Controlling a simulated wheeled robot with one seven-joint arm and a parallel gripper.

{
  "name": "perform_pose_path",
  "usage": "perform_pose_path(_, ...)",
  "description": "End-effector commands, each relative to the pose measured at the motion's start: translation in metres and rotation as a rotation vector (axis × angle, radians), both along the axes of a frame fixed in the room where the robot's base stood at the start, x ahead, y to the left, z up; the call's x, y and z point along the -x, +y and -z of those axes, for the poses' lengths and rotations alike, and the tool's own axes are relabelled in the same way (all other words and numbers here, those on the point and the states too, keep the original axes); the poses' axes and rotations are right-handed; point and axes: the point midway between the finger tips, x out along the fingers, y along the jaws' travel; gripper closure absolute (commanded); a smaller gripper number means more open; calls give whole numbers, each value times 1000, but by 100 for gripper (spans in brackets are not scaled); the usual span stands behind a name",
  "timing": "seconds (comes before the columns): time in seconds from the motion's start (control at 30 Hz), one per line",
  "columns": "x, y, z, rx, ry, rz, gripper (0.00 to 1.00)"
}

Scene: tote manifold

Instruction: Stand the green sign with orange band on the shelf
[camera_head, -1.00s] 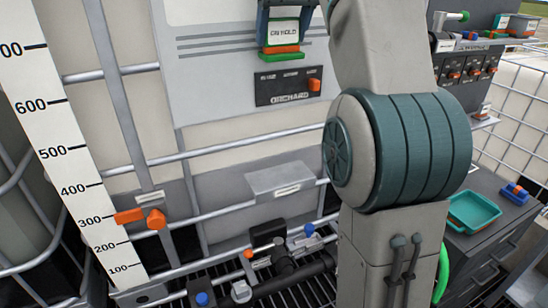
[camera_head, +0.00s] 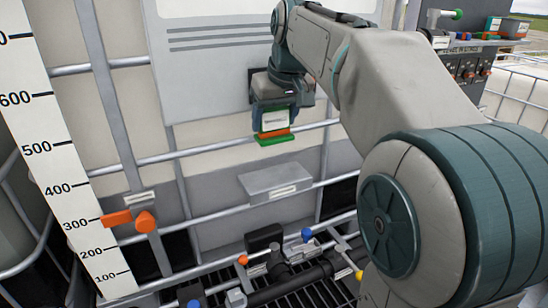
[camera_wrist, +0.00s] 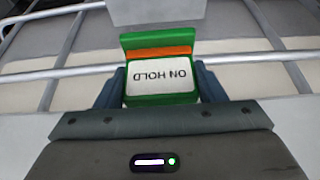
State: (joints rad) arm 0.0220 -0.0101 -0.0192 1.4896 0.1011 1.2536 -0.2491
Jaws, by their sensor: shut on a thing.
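The green sign (camera_head: 277,140) has an orange band and a white card. In the wrist view, the sign (camera_wrist: 160,99) reads ON HOLD, upside down in that picture. My gripper (camera_head: 273,112) is shut on the sign, its dark fingers at the sign's two sides in the wrist view (camera_wrist: 159,87). The sign hangs with its green base downward. The grey shelf (camera_head: 262,180) is a small ledge with a white label on its front. In the head view the sign appears above the shelf with a gap between them. The shelf top looks bare.
Metal cage bars (camera_head: 215,148) run behind the shelf and sign. Below the shelf is a black pipe with valves (camera_head: 300,278). An orange clamp marker (camera_head: 146,222) sits on the bar left of it, beside a white level scale (camera_head: 75,205). My arm covers the right side.

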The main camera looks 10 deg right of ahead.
Motion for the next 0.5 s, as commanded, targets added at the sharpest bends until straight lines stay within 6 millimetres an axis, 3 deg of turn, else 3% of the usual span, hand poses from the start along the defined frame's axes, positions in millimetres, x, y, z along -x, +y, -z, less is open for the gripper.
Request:
perform_pose_path(0.2, 1, 0, 43, 0, 3, 0, 60)
perform_pose_path(0.5, 1, 0, 73, -1, 3, 1, 60)
